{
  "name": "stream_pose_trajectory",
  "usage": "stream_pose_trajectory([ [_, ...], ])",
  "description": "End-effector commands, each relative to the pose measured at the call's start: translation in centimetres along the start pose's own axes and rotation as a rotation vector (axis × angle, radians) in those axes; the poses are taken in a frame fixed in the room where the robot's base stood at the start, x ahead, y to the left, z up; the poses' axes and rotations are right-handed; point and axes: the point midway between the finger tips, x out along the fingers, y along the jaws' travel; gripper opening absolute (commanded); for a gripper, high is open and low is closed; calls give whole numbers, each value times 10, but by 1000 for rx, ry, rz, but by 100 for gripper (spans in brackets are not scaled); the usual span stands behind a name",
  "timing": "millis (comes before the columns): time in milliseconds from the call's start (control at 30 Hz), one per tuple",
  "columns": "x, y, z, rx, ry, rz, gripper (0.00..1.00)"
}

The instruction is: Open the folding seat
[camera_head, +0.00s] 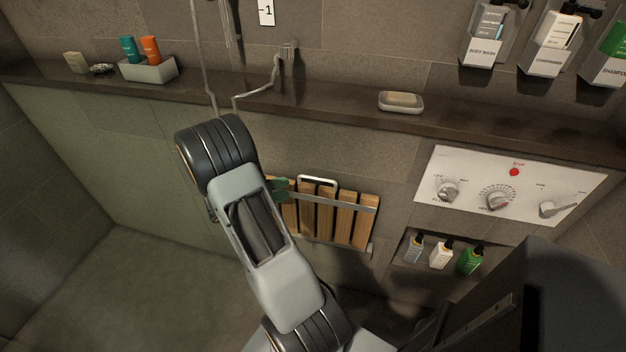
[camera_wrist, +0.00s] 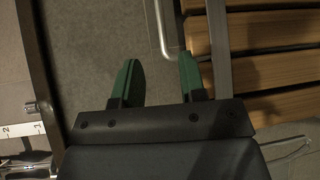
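The folding seat (camera_head: 345,217) is made of wooden slats with a metal bar across it. It is folded up against the tiled wall, right of my arm in the head view. A pale handle (camera_head: 318,182) loops at its top edge. In the wrist view the slats (camera_wrist: 275,66) fill the right side and the handle (camera_wrist: 159,28) shows at the top centre. My gripper (camera_wrist: 158,75) has two green fingers spread apart with nothing between them. Its fingertips are just short of the handle in that picture. In the head view my arm hides most of the gripper and the seat's left part.
A dark ledge (camera_head: 330,107) runs above the seat and carries a soap dish (camera_head: 400,102) and a tray of bottles (camera_head: 148,70). A control panel (camera_head: 508,187) and a niche with several bottles (camera_head: 441,256) are at right. Floor at left is clear.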

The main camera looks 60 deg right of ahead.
Motion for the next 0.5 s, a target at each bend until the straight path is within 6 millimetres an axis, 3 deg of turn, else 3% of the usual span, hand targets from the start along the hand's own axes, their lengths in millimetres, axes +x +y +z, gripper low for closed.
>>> stream_pose_trajectory([
  [200,45,1,1,-2,-6,-2,38],
  [500,91,0,1,-2,-3,-3,38],
])
